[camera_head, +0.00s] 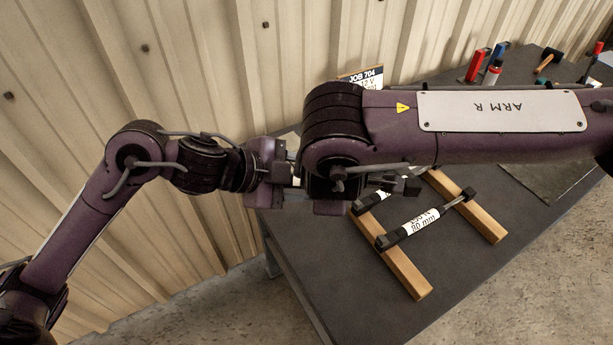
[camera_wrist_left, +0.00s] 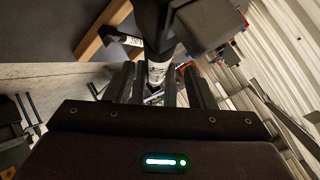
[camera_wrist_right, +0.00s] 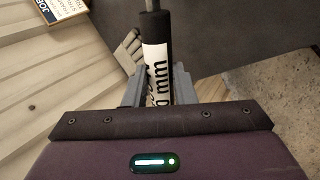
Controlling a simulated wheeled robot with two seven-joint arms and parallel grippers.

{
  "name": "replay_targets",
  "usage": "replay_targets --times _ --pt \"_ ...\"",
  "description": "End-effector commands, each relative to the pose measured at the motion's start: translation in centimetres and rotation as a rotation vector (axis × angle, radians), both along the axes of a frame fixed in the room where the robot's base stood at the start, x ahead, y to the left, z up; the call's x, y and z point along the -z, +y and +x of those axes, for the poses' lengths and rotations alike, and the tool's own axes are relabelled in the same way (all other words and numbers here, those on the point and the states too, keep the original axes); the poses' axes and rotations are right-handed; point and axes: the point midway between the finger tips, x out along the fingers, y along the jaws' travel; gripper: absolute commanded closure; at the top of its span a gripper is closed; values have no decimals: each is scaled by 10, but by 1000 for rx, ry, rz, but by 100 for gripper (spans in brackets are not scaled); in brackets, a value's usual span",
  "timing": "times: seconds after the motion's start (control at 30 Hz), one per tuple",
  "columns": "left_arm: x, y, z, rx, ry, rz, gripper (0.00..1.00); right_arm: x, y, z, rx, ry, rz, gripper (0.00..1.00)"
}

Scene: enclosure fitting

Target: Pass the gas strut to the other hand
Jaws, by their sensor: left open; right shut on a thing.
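The gas strut (camera_wrist_right: 157,62), a dark cylinder with a white label and a thin grey rod, is held between the fingers of my right gripper (camera_wrist_right: 157,85), which is shut on it. In the left wrist view a white-labelled part of the strut (camera_wrist_left: 157,72) shows between the two fingers of my left gripper (camera_wrist_left: 160,88), which is open around it. I cannot tell whether either left finger touches it. In the head view my left gripper (camera_head: 287,172) is close beside my right wrist, which hides most of the right gripper and held strut.
Another labelled strut (camera_head: 412,227) lies across two wooden rails (camera_head: 403,272) on the dark table (camera_head: 330,262). A job sign (camera_head: 362,76) stands behind my right arm. Red and blue items (camera_head: 478,64) stand at the back. A corrugated wall (camera_head: 200,70) runs close behind the left arm.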

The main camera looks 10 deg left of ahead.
Motion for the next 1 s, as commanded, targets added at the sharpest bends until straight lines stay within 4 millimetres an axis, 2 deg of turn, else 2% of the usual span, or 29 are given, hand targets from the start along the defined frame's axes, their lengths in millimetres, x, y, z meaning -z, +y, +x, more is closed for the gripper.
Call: replay_targets --times 0.2,0.47,0.83,0.9,0.93,1.0 --pt "7 -9 7 1 -1 1 50 -1 0 0 -1 -2 1 100" --pt "8 -10 7 1 -1 1 50 -1 0 0 0 -1 0 100" --pt "8 -9 7 -1 -1 1 98 0 0 0 -1 0 1 100" --pt "7 -9 8 -1 -2 1 100 0 0 0 -1 1 0 100" --pt "6 -9 8 -2 -4 -1 100 0 0 -1 -1 1 0 72" --pt "6 -9 8 -2 -4 -1 100 0 0 -1 -1 1 0 63"
